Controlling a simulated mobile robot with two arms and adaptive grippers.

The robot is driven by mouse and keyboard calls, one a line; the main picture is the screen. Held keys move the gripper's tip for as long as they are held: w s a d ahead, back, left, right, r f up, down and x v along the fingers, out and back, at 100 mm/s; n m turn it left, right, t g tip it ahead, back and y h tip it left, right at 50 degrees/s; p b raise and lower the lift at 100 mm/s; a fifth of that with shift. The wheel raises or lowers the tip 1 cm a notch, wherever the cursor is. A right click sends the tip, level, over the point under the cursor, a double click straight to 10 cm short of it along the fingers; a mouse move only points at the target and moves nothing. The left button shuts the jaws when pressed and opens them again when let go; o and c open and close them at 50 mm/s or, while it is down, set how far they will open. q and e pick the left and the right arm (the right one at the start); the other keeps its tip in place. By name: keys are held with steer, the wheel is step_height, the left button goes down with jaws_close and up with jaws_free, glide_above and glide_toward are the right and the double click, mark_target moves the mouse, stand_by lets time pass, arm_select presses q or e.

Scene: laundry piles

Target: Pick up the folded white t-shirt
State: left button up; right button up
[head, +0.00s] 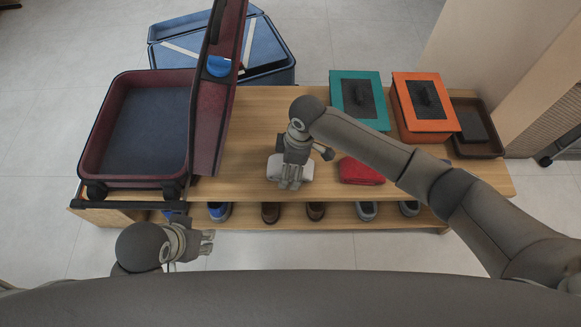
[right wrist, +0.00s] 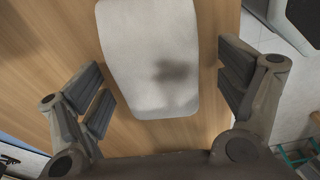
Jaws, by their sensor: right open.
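The folded white t-shirt (head: 275,166) lies flat on the wooden bench top, partly hidden under my right gripper in the head view. It fills the middle of the right wrist view (right wrist: 150,50) as a pale, rounded rectangle. My right gripper (head: 289,186) is above it, with its fingers apart. In the right wrist view the fingers of this gripper (right wrist: 165,95) stand on either side of the t-shirt, with bare wood between each finger and the cloth. My left gripper (head: 209,241) hangs in front of the bench at the left, apart from the t-shirt; its jaw gap is unclear.
A dark red open suitcase (head: 92,150) stands on the bench (head: 250,115) at left, its lid upright. A folded red cloth (head: 360,171) lies right of the t-shirt. Teal (head: 341,84) and orange (head: 415,123) boxes and a brown tray (head: 489,151) stand right. Shoes (head: 271,212) sit below.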

steer(key=c, duration=1.2)
steer(key=shift+r, duration=0.1)
